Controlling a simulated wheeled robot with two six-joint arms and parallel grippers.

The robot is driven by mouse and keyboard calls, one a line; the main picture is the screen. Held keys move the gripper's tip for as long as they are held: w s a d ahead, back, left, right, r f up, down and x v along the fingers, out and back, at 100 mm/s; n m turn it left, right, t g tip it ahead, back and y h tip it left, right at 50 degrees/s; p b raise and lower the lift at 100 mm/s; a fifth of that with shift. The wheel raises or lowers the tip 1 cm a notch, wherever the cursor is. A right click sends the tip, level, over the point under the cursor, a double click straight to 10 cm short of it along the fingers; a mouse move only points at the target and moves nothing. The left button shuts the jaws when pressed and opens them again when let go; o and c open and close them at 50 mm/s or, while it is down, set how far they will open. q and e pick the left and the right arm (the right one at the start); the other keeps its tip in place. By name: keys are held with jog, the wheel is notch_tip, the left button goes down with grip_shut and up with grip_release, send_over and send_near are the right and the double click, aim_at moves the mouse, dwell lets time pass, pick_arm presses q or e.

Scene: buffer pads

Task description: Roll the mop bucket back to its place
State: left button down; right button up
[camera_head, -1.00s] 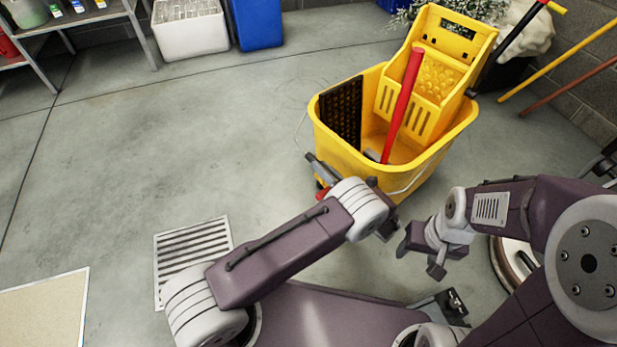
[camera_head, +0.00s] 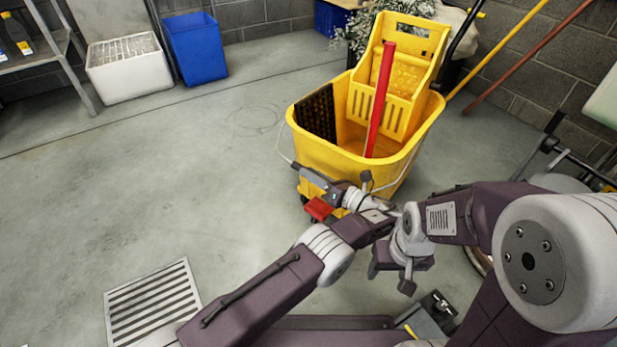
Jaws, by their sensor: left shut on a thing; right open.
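The yellow mop bucket (camera_head: 333,159) stands upright on the concrete floor, right of centre, with its yellow wringer (camera_head: 385,105) at the back. A red bar (camera_head: 380,98) rises from the wringer area, and a dark grid panel (camera_head: 316,113) is at the left inside. My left gripper (camera_head: 322,188) is at the bucket's near left side, low under the rim, and is shut on the bucket. My forearm partly hides the exact hold. A red part (camera_head: 318,208) shows just below it. My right gripper (camera_head: 393,277) is open, empty and apart from the bucket, in front of it.
A white bin (camera_head: 130,75) and a blue bin (camera_head: 195,50) stand at the back left beside a metal shelf (camera_head: 45,55). A leafy plant (camera_head: 365,30) and leaning poles (camera_head: 510,50) are behind the bucket. A floor grate (camera_head: 152,302) lies at lower left. The left floor is clear.

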pick_arm(q)
jog(key=c, duration=1.3)
grip_release()
jog(key=shift+o, duration=0.2)
pick_arm(e)
jog(key=shift+r, duration=0.1)
